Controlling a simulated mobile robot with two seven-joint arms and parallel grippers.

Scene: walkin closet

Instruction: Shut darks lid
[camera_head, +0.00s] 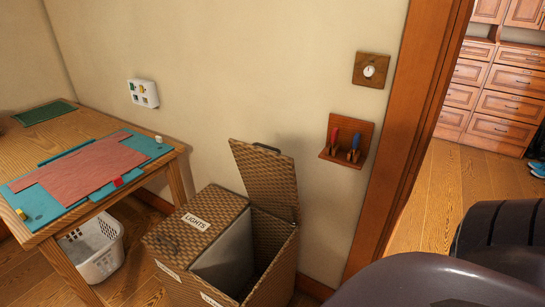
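A brown woven laundry hamper (270,272) stands on the floor against the wall, with two compartments side by side. Its left lid (215,215) is shut and bears a LIGHTS label. Its right lid (265,181), which I take to be the darks lid, is open and stands nearly upright at the wall side, with a dark handle at its top edge. No label shows on this raised lid. The right compartment is open with a grey inner wall (226,264); its bottom is dark. Neither gripper is in view.
A wooden table (30,155) with a teal mat (150,147) and red cloth (85,170) stands left. A white basket (104,262) sits below. A wall rack (338,157) holds red- and blue-handled tools. A wooden doorframe (400,165) is right. Dark rounded parts, apparently mine, fill the lower right.

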